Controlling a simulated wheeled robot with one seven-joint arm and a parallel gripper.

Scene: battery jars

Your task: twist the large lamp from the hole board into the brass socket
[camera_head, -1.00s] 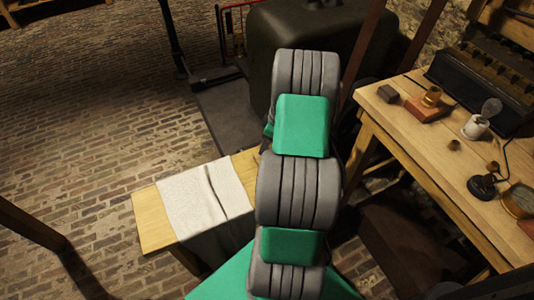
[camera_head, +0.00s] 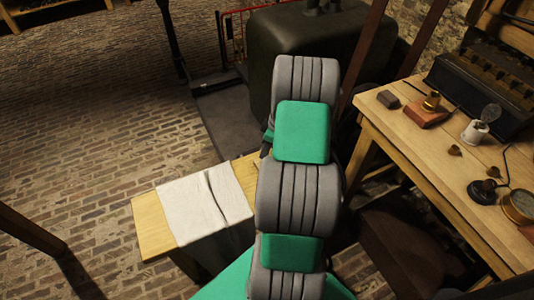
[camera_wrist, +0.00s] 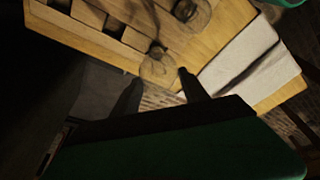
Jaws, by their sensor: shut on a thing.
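In the wrist view my gripper (camera_wrist: 162,78) has its two dark fingers on either side of a clear round glass bulb with a dark base. I take this to be the large lamp (camera_wrist: 157,66). The gripper is shut on it. The lamp is over or at the pale wooden hole board (camera_wrist: 215,48); I cannot tell whether its base is in a hole. In the head view my arm hides the gripper and the lamp. The brass socket (camera_head: 432,100) stands on a reddish wooden block (camera_head: 424,115) on the right-hand bench.
A second glass lamp (camera_wrist: 190,10) is close by in the wrist view. A white cloth (camera_head: 205,203) lies over the low bench. The right-hand bench (camera_head: 440,155) also bears a white holder with a bulb (camera_head: 475,131), a black round base (camera_head: 486,192) and a brass-rimmed dial (camera_head: 518,205).

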